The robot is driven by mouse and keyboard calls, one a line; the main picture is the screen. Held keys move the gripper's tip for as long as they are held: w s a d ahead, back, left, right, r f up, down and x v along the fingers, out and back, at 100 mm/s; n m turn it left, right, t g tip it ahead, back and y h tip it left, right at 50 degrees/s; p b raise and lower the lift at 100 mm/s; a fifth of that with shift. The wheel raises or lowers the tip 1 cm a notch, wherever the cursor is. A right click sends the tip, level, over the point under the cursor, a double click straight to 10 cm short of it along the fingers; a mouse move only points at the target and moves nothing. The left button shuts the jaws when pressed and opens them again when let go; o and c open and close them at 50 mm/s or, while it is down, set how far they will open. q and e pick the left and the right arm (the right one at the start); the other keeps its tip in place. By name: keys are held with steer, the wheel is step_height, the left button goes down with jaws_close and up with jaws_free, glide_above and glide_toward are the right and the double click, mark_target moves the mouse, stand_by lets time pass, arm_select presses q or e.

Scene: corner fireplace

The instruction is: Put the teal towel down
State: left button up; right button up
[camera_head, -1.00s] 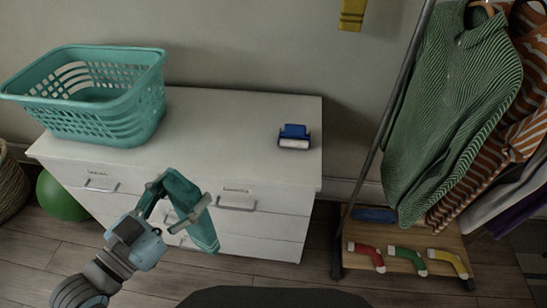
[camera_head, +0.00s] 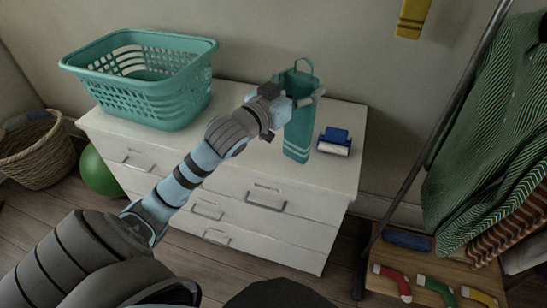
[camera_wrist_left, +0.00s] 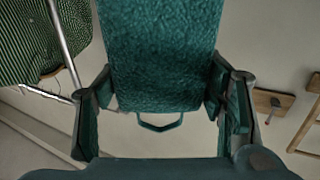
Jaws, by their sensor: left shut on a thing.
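My left gripper (camera_head: 296,95) is shut on the teal towel (camera_head: 298,135) above the dresser top, between the basket and the lint roller. The towel hangs down in a narrow strip, with a loop showing above the gripper. In the left wrist view the towel (camera_wrist_left: 160,55) fills the middle between the two fingers (camera_wrist_left: 163,105), with its loop below. I cannot tell whether the towel's lower end touches the dresser top (camera_head: 240,155). My right gripper is not in view.
A teal laundry basket (camera_head: 150,100) stands at the dresser's left. A blue lint roller (camera_head: 335,140) lies near its right edge. A clothes rack with a green striped shirt (camera_head: 500,150) stands at the right. A wicker basket (camera_head: 40,155) and a green ball (camera_head: 98,172) are on the floor at left.

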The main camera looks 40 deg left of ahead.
arm_select(q)
steer(key=w+a+r+n+g+y+b, duration=0.1)
steer(key=w+a+r+n+y+b, duration=0.2)
steer(key=a+r+n+y, duration=0.55)
step_height(320, 180, down, 18)
steer(key=a+m+h+b, duration=0.1)
steer(key=a+m+b, duration=0.1)
steer(key=m+b, duration=0.2)
steer(key=shift+s+a+r+h+b, duration=0.15)
steer(key=shift+a+h+b, duration=0.05)
steer(key=shift+h+b, duration=0.15)
steer(key=o, duration=1.4)
steer(key=shift+s, duration=0.1)
steer(key=v, duration=1.1)
steer(key=shift+s+d+p, duration=0.2)
steer(key=shift+s+p, duration=0.15)
steer(key=shift+p, duration=0.05)
